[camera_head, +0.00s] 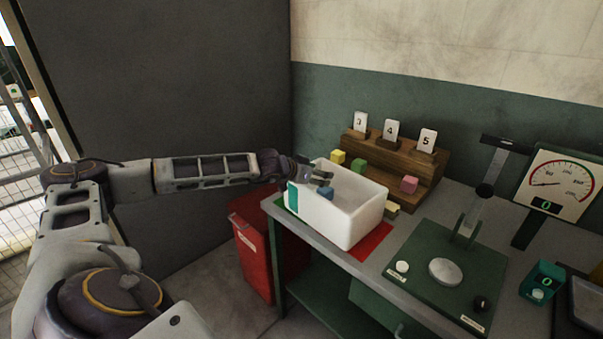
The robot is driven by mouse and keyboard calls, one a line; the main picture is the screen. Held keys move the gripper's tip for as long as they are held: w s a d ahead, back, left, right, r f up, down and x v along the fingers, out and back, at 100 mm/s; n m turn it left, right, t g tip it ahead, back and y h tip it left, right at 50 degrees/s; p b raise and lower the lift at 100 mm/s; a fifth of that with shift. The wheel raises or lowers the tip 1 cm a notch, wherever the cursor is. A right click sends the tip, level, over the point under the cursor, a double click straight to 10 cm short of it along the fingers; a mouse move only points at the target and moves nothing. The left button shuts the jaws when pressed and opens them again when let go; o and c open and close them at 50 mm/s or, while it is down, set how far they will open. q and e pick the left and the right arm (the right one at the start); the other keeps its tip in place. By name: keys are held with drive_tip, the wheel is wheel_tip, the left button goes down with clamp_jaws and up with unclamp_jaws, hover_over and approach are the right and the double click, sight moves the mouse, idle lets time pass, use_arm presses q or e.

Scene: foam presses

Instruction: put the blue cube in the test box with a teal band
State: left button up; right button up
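The test box (363,220) is a white open-topped bin with a teal band (292,195) on its left end, on the bench. The blue cube (326,192) shows at the box opening, close to the near rim. My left gripper (323,178) reaches in from the left over the box, with its fingertips right at the top of the blue cube. The fingers are small and dark here, and I cannot tell whether they grip the cube or are apart from it. My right gripper is not in view.
Behind the box, a wooden stepped rack (388,160) holds number cards and yellow, green and pink cubes. A yellowish block (392,209) lies right of the box, near a red mat (372,243). A green press (445,270) and dial gauge (556,186) stand right. A red bin (252,258) stands left.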

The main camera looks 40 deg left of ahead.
use_arm(q)
drive_tip(key=shift+b+v, duration=0.3)
drive_tip(key=shift+v, duration=3.9)
